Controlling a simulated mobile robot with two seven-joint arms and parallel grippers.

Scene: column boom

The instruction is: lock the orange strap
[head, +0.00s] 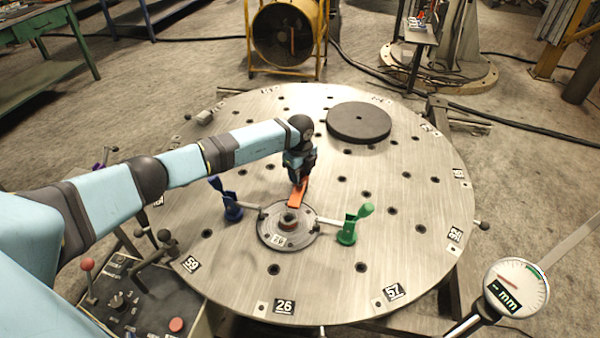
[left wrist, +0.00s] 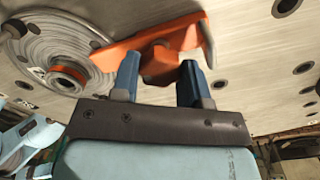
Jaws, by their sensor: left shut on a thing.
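The orange strap (head: 298,194) runs back from the central hub (head: 268,236) on the round metal table. My left gripper (head: 299,181) points down over the strap's far part. The gripper hides part of the strap in the head view. My right gripper is not in view.
A blue lever piece (head: 232,207) stands left of the hub, and a green one (head: 348,231) stands right. A dark round disc (head: 359,122) lies at the table's back right. A dial gauge (head: 516,288) is at the front right. Much of the table top is clear.

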